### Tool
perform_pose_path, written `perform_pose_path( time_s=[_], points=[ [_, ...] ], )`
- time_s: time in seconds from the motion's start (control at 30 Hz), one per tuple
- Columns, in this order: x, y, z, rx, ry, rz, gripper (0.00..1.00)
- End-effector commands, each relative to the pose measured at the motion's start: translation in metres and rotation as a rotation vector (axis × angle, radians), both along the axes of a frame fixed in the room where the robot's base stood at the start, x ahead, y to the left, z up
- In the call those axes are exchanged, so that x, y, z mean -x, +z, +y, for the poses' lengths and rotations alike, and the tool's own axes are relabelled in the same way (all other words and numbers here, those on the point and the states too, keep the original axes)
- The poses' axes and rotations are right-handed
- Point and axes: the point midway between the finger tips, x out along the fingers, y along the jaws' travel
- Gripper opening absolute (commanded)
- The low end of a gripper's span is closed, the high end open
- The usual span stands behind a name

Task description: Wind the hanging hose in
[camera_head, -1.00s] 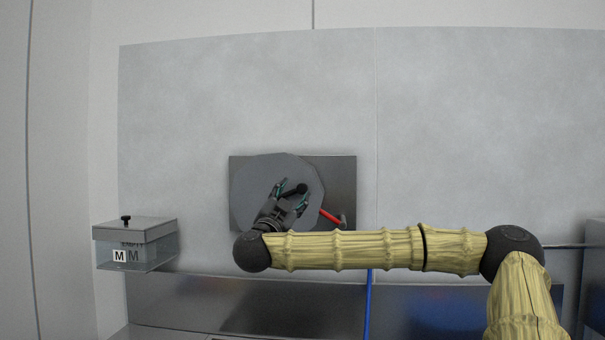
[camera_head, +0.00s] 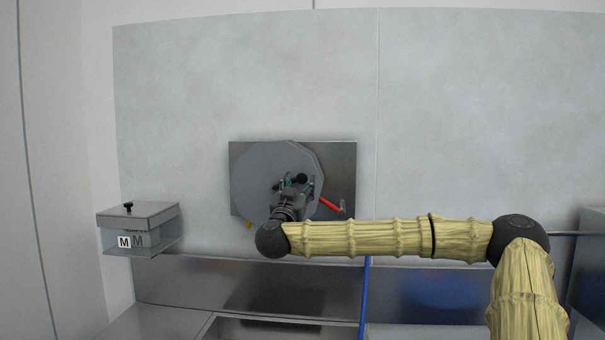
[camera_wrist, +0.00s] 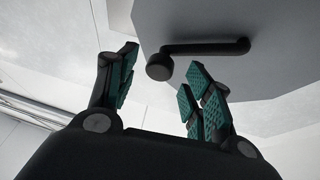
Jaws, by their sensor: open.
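The hose reel (camera_head: 262,165) is a grey many-sided disc on a dark metal plate (camera_head: 342,160) on the wall. Its black crank (camera_wrist: 210,48) with a round knob (camera_wrist: 158,68) shows in the wrist view; the knob also shows in the head view (camera_head: 301,178). My gripper (camera_head: 296,182) is in front of the disc. In the wrist view my gripper (camera_wrist: 160,75) is open, with the knob between its fingers in the picture; I see no grip on it. A blue hose (camera_head: 364,300) hangs down to the right, below my arm. Its upper part is hidden.
A red lever (camera_head: 329,204) juts out right of the disc, close to my gripper. A small yellow piece (camera_head: 247,225) sits at the disc's lower left. A clear lidded box (camera_head: 158,239) marked M is at left. A metal counter (camera_head: 180,290) runs below.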

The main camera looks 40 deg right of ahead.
Motion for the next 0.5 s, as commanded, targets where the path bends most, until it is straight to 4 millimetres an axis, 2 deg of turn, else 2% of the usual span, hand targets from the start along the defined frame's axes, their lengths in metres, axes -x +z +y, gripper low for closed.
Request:
perform_pose_path(
  time_s=[0.2,0.5],
  points=[
    [-0.013,0.013,-0.023,-0.001,-0.002,0.0,0.51],
    [-0.019,0.016,-0.032,0.0,0.0,0.0,0.51]
  ],
)
